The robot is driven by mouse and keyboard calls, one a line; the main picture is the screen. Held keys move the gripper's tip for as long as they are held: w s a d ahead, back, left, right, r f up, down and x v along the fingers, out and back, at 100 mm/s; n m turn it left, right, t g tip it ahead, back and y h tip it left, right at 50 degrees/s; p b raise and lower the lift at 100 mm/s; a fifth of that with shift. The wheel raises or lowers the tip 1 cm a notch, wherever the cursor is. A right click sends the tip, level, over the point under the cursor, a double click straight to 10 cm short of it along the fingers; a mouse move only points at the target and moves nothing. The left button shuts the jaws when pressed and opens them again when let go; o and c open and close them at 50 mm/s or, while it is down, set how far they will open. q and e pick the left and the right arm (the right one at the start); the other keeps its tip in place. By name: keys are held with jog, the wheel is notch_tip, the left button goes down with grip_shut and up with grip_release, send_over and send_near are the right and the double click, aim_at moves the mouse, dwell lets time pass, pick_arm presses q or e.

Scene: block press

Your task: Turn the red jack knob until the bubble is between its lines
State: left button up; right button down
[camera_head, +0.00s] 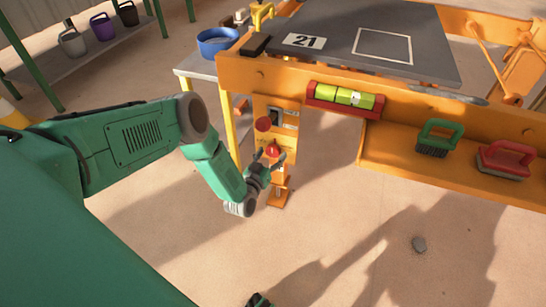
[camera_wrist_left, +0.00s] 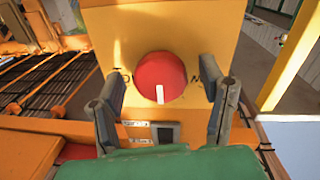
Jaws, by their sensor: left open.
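The red jack knob (camera_head: 272,150) sits on the orange post under the bench corner. In the left wrist view the knob (camera_wrist_left: 160,77) faces me, its white mark pointing down. My left gripper (camera_head: 270,160) is open. Its fingers (camera_wrist_left: 162,88) stand one on each side of the knob, with gaps showing. The level (camera_head: 343,97) has a red frame and a yellow-green vial on the bench's front. Its pale bubble (camera_head: 355,98) looks right of the middle; the lines are too small to judge it against. A dark tip at the bottom edge may be my right gripper.
A red disc (camera_head: 263,124) and a switch plate (camera_head: 286,116) are just above the knob. A blue bowl (camera_head: 218,42) stands behind left. The floor in front is mostly clear.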

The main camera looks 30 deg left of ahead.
pick_arm(q)
jog(key=shift+w+a+f, duration=0.15)
jog(key=shift+w+a, duration=0.15)
jog(key=shift+w, duration=0.15)
jog(key=shift+d+r, duration=0.2)
jog(key=shift+d, duration=0.15)
jog(key=shift+c, duration=0.3)
jog(key=c, duration=1.1)
pick_arm(e)
jog(key=shift+a+f, duration=0.1)
jog(key=shift+a, duration=0.05)
pick_arm(q)
jog(key=shift+a, duration=0.1)
